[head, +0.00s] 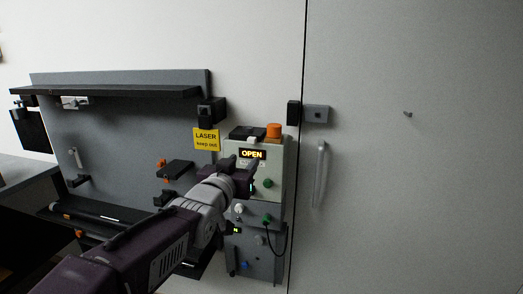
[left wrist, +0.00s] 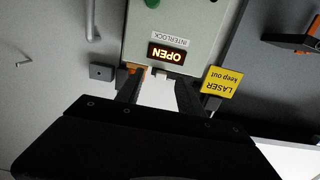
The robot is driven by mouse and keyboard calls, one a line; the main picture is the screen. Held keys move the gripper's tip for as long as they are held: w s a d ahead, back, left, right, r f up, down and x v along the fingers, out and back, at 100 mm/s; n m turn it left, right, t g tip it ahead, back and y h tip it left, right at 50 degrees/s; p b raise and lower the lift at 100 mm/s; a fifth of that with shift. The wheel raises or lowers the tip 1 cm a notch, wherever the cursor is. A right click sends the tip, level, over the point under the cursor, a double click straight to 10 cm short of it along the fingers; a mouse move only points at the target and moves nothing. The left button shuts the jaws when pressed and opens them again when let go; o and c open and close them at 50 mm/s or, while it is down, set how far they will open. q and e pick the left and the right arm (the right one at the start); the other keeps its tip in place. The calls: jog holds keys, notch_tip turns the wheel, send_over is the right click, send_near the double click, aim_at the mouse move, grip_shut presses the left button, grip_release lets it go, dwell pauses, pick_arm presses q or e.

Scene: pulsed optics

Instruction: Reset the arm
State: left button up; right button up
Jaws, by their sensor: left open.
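My left gripper (head: 243,170) reaches in from the left in the head view and is in front of a pale interlock box on the wall (head: 273,164). In the left wrist view the open, empty gripper fingers (left wrist: 158,88) show near the box's top edge, and the picture is upside down. The box has a lit display reading OPEN (head: 252,154), which also shows in the left wrist view (left wrist: 167,54). An orange knob (head: 274,130) is on top of the box. I cannot tell whether the fingers touch the box. My right gripper is not in view.
A yellow laser warning sign (head: 206,140) is left of the box. A grey panel with a dark shelf (head: 120,91) and fittings stands farther left. A large grey door (head: 420,180) with a handle (head: 319,175) is on the right. A lower box with a cable (head: 258,262) hangs below.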

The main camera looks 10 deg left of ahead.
pick_arm(q)
notch_tip(320, 180, down, 15)
jog(key=g, duration=0.4)
jog(key=s+f+g, duration=0.3)
jog(key=s+f, duration=0.3)
jog(key=f, duration=0.2)
jog(key=s+f+g, duration=0.4)
jog(key=s+f, duration=0.1)
jog(key=f, duration=0.4)
jog(key=s+f+g, duration=0.5)
jog(key=s+f, duration=0.1)
jog(key=s, duration=0.6)
notch_tip(320, 180, up, 16)
jog(key=p, duration=1.6)
jog(key=shift+s+n, duration=0.3)
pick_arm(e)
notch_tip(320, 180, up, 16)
pick_arm(q)
jog(key=shift+a+f, duration=0.1)
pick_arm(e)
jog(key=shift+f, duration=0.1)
